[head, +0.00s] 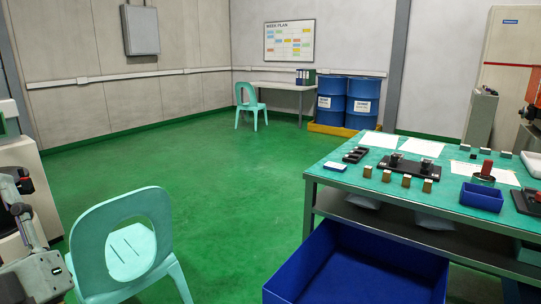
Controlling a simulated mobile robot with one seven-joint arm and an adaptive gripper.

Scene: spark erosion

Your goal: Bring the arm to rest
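Grey and dark parts at the lower left edge look like my arm. A dark jointed part there, which may be my gripper (18,193), is cut off by the picture's edge. I cannot make out its fingertips or whether it holds anything. It is left of the near turquoise chair (120,245) and well away from the workbench (318,178).
The bench at right carries small blocks, black fixtures, papers and a blue bin (481,197). A large blue crate (350,268) stands before it. Blue drums (362,102), a far chair (250,104) and a desk (275,86) stand behind. The green floor between is clear.

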